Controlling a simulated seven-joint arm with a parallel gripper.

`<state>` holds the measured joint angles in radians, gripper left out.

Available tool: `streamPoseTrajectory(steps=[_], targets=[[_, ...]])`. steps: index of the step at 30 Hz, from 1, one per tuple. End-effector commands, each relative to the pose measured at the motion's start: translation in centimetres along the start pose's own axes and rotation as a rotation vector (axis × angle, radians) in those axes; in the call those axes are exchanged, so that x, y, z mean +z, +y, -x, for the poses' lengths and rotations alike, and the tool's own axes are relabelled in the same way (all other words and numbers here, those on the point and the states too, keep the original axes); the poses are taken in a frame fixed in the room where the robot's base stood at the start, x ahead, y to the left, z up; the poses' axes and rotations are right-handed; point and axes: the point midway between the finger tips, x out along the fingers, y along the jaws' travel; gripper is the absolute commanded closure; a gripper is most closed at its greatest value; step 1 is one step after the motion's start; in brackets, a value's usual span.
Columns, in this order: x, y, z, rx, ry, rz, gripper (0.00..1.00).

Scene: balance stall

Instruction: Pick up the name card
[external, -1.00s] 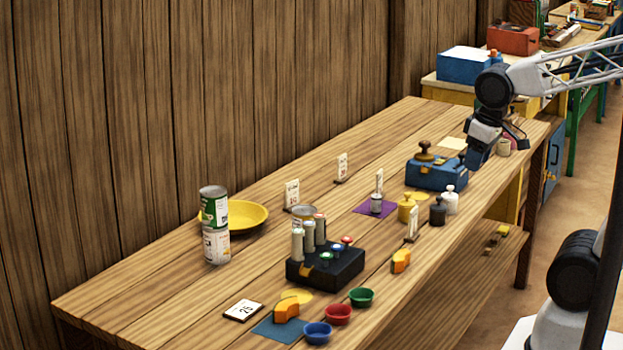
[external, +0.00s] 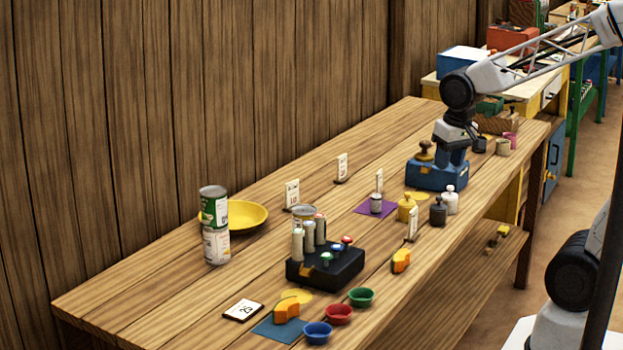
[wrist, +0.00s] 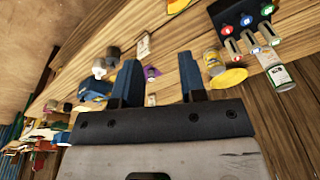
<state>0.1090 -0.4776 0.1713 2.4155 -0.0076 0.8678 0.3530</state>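Several small white cards are on the table. One stands beside the yellow plate (external: 292,193), one stands further back (external: 342,166), one is by the purple mat (external: 379,180), and one is near the table's front edge (external: 412,222). A framed card reading 25 (external: 243,310) lies flat at the near end. I cannot tell which is the name card. My gripper (external: 452,165) is by the blue box (external: 432,178), apart from the cards. In the wrist view its blue fingers (wrist: 160,78) are spread and nothing shows between them in grip.
A black box with bottles (external: 325,266), stacked cans (external: 215,225), the yellow plate (external: 248,214) and coloured bowls (external: 338,314) stand on the near half. Several jars (external: 438,211) stand right of the purple mat (external: 375,207). A plank wall bounds the left; bare wood lies left of the cans.

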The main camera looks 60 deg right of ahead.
Motion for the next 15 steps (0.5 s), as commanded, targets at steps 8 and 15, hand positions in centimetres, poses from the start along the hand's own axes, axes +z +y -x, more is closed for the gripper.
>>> streamPoseTrajectory(steps=[8,15], targets=[[-5.8,1.3,-4.8,0.032,-0.045,-0.313,0.62],[-10.3,3.2,-9.6,0.064,-0.075,-0.584,0.62]])
